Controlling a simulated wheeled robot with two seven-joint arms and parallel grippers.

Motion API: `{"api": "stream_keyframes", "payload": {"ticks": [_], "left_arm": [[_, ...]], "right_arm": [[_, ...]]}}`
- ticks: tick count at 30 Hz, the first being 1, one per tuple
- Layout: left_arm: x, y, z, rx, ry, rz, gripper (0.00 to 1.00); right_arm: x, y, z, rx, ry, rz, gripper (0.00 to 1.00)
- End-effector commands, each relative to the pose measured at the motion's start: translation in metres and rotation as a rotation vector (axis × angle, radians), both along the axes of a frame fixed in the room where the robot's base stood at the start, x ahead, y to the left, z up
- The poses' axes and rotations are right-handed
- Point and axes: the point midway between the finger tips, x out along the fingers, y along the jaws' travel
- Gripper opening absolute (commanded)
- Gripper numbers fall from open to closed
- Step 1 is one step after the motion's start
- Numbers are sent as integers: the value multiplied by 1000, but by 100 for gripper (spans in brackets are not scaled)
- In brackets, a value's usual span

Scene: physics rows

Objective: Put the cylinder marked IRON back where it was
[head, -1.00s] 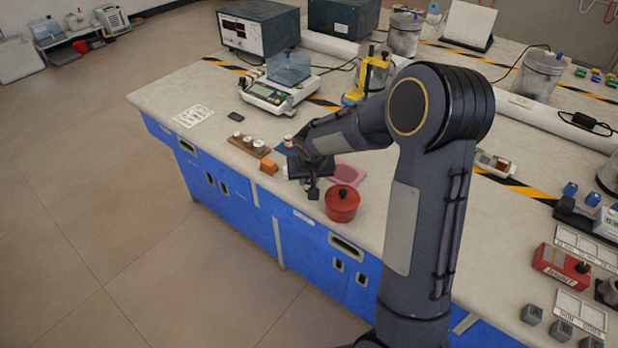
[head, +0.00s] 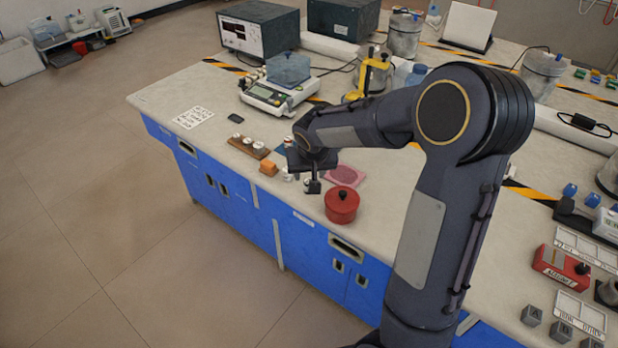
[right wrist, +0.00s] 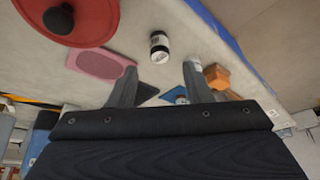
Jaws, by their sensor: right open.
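Labels are too small to read, so I cannot tell which cylinder is marked IRON. In the right wrist view a small black-and-white cylinder (right wrist: 159,46) lies ahead of my open right gripper (right wrist: 160,72), between the lines of its fingers and apart from them. A second pale cylinder (right wrist: 193,61) shows partly behind one fingertip. In the head view my right gripper (head: 312,182) is low over the bench, left of the red pot. A brown wooden rack (head: 262,153) holds several white-topped cylinders. A small cylinder (head: 287,175) stands beside the orange block. My left gripper is out of view.
Close around the gripper are the orange block (head: 268,168), a pink pad (head: 347,174) and the lidded red pot (head: 341,206). A balance (head: 268,96) and a yellow stand (head: 372,72) are farther back.

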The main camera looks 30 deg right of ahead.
Motion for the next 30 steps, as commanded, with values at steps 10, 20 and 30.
{"api": "stream_keyframes", "payload": {"ticks": [10, 20, 30], "left_arm": [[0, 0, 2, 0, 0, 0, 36], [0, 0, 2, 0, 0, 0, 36], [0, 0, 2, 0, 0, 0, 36]], "right_arm": [[-22, 10, 59, 1, -2, 1, 45], [-95, 22, 86, 119, -14, 56, 45], [-242, 87, 85, 331, -118, 262, 45]]}}
